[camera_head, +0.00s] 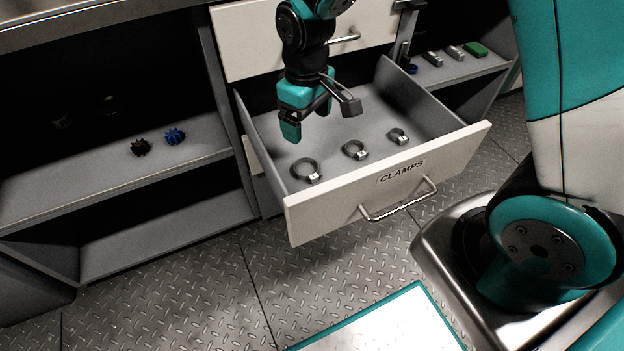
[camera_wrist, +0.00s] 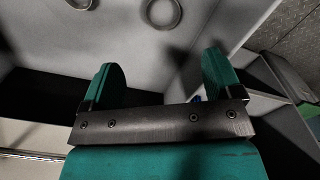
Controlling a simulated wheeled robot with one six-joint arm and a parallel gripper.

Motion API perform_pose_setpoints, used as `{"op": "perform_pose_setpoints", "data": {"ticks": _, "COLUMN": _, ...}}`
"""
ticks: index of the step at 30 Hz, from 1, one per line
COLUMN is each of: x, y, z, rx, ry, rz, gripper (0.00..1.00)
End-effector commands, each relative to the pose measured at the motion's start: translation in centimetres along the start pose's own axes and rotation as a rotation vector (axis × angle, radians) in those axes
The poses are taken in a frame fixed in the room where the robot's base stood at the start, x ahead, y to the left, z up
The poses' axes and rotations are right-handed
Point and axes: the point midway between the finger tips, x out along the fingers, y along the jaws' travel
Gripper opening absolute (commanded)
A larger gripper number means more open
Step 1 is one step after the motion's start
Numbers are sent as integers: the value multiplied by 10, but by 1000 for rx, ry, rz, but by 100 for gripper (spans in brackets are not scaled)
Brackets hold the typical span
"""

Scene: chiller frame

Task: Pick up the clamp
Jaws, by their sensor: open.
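Three ring-shaped grey clamps lie on the floor of the open drawer labelled CLAMPS (camera_head: 450,152): a left clamp (camera_head: 306,169), a middle clamp (camera_head: 355,150) and a smaller right clamp (camera_head: 397,136). My gripper (camera_head: 305,125) is above the drawer's left rear part, apart from the clamps, and holds nothing. In the wrist view my gripper (camera_wrist: 162,78) has its two teal fingers spread wide. Two rings show beyond the fingertips there: one clamp (camera_wrist: 161,12) near the top middle and another clamp (camera_wrist: 82,3) cut by the top edge.
The drawer's side walls and front panel with its handle (camera_head: 398,203) surround the clamps. A closed-looking upper drawer (camera_head: 245,42) is behind my arm. Black (camera_head: 140,147) and blue (camera_head: 174,136) gears sit on the left shelf. A green block (camera_head: 475,49) is on the right shelf.

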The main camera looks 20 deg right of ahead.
Motion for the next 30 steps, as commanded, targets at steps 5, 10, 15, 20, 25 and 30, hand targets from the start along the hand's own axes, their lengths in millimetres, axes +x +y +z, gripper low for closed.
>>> {"op": "perform_pose_setpoints", "data": {"ticks": 5, "x": 46, "y": 0, "z": 1, "rx": 1, "ry": -5, "rz": -2, "gripper": 85}}
{"op": "perform_pose_setpoints", "data": {"ticks": 10, "x": 70, "y": 0, "z": 1, "rx": 1, "ry": -2, "rz": -1, "gripper": 85}}
{"op": "perform_pose_setpoints", "data": {"ticks": 15, "x": 78, "y": -1, "z": 1, "rx": 1, "ry": 0, "rz": -1, "gripper": 85}}
{"op": "perform_pose_setpoints", "data": {"ticks": 20, "x": 95, "y": -3, "z": 5, "rx": 1, "ry": -4, "rz": -2, "gripper": 85}}
{"op": "perform_pose_setpoints", "data": {"ticks": 25, "x": 122, "y": -4, "z": 7, "rx": 1, "ry": -2, "rz": -2, "gripper": 85}}
{"op": "perform_pose_setpoints", "data": {"ticks": 30, "x": 128, "y": -4, "z": 7, "rx": 1, "ry": 0, "rz": -1, "gripper": 85}}
